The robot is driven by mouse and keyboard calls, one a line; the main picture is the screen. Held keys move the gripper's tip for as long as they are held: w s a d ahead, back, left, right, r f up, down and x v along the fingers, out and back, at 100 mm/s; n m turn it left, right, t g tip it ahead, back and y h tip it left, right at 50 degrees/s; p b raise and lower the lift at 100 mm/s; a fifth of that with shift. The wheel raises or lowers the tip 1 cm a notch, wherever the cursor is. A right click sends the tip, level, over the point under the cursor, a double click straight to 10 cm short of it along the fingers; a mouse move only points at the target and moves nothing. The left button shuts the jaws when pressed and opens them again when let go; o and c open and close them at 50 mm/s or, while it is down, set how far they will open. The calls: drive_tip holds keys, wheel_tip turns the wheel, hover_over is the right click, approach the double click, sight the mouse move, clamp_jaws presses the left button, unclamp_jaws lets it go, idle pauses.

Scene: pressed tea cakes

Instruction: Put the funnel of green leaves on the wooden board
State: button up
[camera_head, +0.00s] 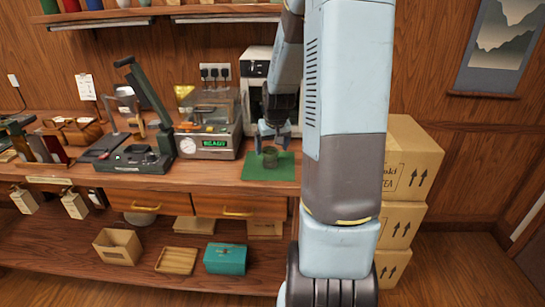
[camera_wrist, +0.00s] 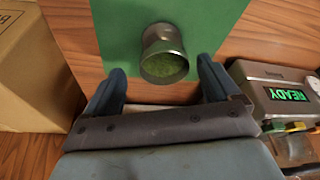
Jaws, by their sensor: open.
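The funnel of green leaves (camera_wrist: 163,40) is a metal cup-like piece with green leaves inside, standing on a green mat (camera_wrist: 110,25). In the head view the funnel (camera_head: 270,157) looks small and dark on the mat (camera_head: 285,172), at the right part of the bench. My gripper (camera_head: 273,135) is open and empty, just above and beside the funnel. In the wrist view my gripper (camera_wrist: 160,75) has its fingers apart, one toward each side of the funnel, not closed on it. I cannot tell which wooden piece is the wooden board.
A machine with a green lit display (camera_head: 212,140) stands left of the mat, and a black lever press (camera_head: 140,155) further left. Cardboard boxes (camera_head: 412,165) are stacked at the right. A wooden tray (camera_head: 177,261) and a teal box (camera_head: 225,259) lie on the lower shelf.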

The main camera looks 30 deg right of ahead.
sight(270, 150)
drive_tip(key=shift+a+x, duration=0.15)
drive_tip(key=shift+x, duration=0.95)
drive_tip(key=shift+a+x, duration=0.1)
drive_tip(key=shift+x, duration=1.05)
drive_tip(key=c, duration=1.2)
